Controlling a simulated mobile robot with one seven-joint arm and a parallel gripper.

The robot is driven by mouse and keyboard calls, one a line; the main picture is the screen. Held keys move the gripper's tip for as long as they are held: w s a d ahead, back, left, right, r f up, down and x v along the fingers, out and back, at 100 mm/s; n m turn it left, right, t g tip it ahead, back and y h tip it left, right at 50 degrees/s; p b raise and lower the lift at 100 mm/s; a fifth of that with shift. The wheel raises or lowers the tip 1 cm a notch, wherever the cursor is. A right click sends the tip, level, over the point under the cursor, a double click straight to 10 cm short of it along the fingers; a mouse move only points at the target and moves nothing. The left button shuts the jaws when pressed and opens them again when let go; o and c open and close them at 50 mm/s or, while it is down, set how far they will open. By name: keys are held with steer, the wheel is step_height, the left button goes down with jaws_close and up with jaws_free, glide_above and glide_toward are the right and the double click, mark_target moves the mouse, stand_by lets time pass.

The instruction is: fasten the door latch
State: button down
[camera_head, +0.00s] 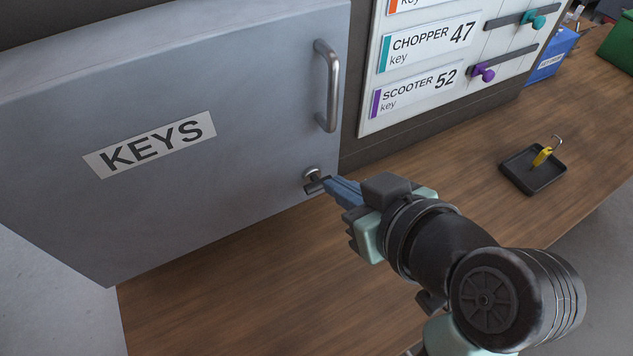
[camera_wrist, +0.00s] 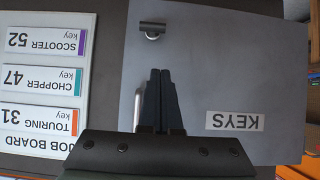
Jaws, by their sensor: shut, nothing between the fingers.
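The grey cabinet door (camera_head: 240,80) with a KEYS label (camera_head: 150,145) looks closed; it also shows upside down in the wrist view (camera_wrist: 240,60). Its door latch (camera_head: 314,181) is a small dark bar on a round silver base at the door's lower right. In the wrist view the latch (camera_wrist: 153,27) lies crosswise, a little beyond my fingertips. My gripper (camera_head: 328,187) is shut and empty, its blue-grey fingertips at the latch in the head view; I cannot tell if they touch it. The shut fingers also show in the wrist view (camera_wrist: 160,75).
A silver door handle (camera_head: 328,85) stands out above the latch. A job board (camera_head: 425,60) with key labels and coloured keys is to the right. A black tray (camera_head: 533,170) with a yellow-tagged hook lies on the wooden bench (camera_head: 450,150). A blue box (camera_head: 550,60) stands behind.

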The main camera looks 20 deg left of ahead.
mark_target(305, 179)
steer(key=w+a+f+p, duration=0.2)
steer(key=w+a+f, duration=0.2)
steer(key=f, duration=0.3)
steer(key=shift+a+f, duration=0.35)
steer(key=shift+a, duration=0.15)
